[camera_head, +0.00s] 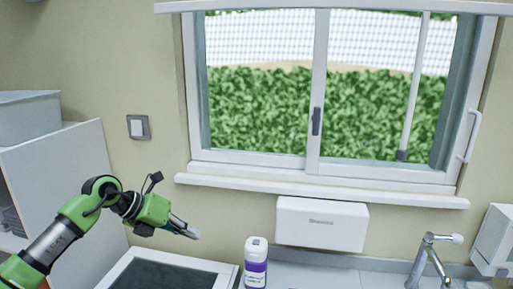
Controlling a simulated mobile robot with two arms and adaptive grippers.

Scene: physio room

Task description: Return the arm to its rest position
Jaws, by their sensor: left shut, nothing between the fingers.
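My left arm comes in from the lower left, bent at the elbow. My left gripper (187,229) is shut and empty. It is in the air over the dark-topped, white-rimmed surface at the bottom, left of a white bottle with a purple label. My right gripper does not show.
The white and purple bottle (256,262) stands by the dark surface (165,276). A white wall box (321,223) hangs below the window sill (320,190). A faucet (429,262) is at the right. A white shelf unit (62,163) with a grey bin (28,116) stands at the left.

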